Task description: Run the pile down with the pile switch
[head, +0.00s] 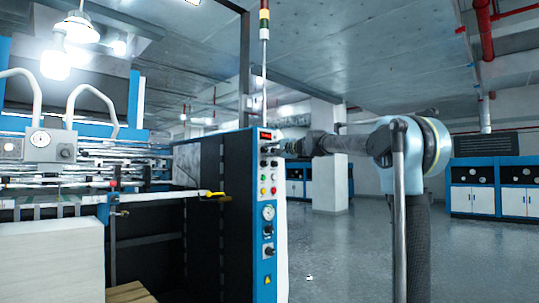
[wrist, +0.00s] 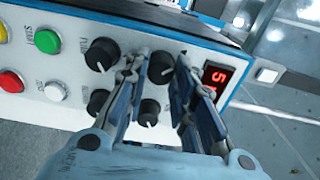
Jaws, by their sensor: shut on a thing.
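The white control panel (head: 270,210) stands on the front of the blue and black machine. In the head view my gripper (head: 281,147) is at its upper part, just below the red display. In the wrist view my gripper (wrist: 161,75) has its fingers on either side of a black knob (wrist: 161,67) beside the red display (wrist: 217,80) and is shut on it. Other black knobs (wrist: 101,54) are close by. Labels are too small or blurred to tell which control is the pile switch. The pile (head: 52,255), a tall white stack, stands at the lower left.
A green button (wrist: 47,41), a red button (wrist: 11,81) and a white button (wrist: 55,91) are left of the knobs. A gauge (head: 268,212) and lower knobs sit further down the panel.

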